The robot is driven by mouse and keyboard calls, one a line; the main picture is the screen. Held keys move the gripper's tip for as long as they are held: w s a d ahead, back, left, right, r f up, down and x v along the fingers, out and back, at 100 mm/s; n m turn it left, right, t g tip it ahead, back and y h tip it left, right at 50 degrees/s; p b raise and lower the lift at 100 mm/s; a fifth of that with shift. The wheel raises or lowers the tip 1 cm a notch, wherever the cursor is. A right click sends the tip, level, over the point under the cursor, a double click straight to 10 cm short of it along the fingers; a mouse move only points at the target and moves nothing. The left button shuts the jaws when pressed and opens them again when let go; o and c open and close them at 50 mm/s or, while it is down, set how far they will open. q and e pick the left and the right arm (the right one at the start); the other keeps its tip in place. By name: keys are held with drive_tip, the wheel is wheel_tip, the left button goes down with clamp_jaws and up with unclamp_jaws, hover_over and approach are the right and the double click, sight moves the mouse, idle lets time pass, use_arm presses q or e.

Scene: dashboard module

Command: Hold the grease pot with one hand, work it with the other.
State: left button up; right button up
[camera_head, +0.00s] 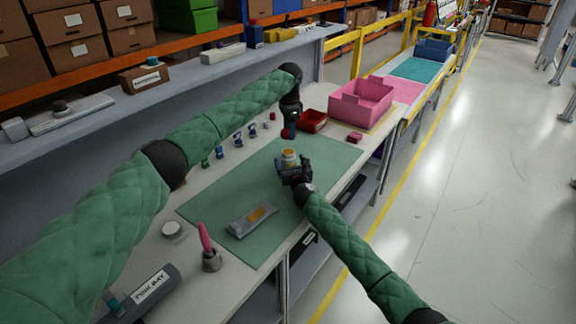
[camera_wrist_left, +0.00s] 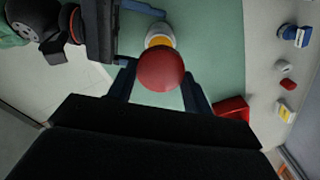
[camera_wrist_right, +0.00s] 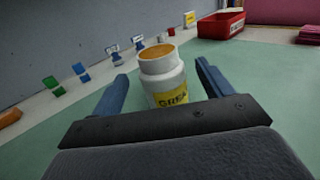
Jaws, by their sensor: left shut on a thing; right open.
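The white grease pot (camera_head: 289,158) stands upright on the green mat (camera_head: 330,160). The right wrist view shows it with a yellow label (camera_wrist_right: 172,98) and an orange top (camera_wrist_right: 157,52). My right gripper (camera_head: 291,168) is open, with its fingers on either side of the pot; I cannot tell whether they touch it. My left gripper (camera_head: 290,122) is shut on a red round-topped piece (camera_wrist_left: 161,69), held above the mat and apart from the pot, beyond it in the head view. The pot (camera_wrist_left: 160,30) is partly hidden behind this piece in the left wrist view.
A grey tray with a yellow patch (camera_head: 250,220) lies on the near mat. A red bin (camera_head: 312,120) and a pink crate (camera_head: 360,102) stand farther back. Several small blue and green pieces line the left. A cup with a pink tool (camera_head: 210,260) stands at the near edge.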

use_arm(q)
drive_tip(key=shift+w+d+f, duration=0.2)
drive_tip(key=shift+f, duration=0.1)
use_arm(e)
drive_tip(key=x, duration=0.4)
drive_tip(key=shift+w+d+f, duration=0.1)
drive_tip(key=shift+w+f, duration=0.2)
drive_tip(key=shift+w, duration=0.15)
use_arm(q)
drive_tip(key=shift+s+a+r, duration=0.15)
drive_tip(key=shift+s+r, duration=0.1)
use_arm(e)
drive_tip(key=shift+r, duration=0.3)
use_arm(q)
drive_tip(key=shift+w+f, duration=0.15)
use_arm(e)
drive_tip(key=shift+w+f, duration=0.1)
drive_tip(key=shift+f, duration=0.05)
drive_tip(key=shift+c, duration=0.7)
drive_tip(key=c, duration=1.3)
use_arm(q)
hover_over(289, 152)
drive_tip(key=shift+w+f, duration=0.2)
drive_tip(key=shift+f, duration=2.15)
use_arm(e)
drive_tip(key=shift+c, duration=0.2)
use_arm(q)
drive_tip(key=shift+f, duration=0.85)
drive_tip(key=shift+f, duration=0.5)
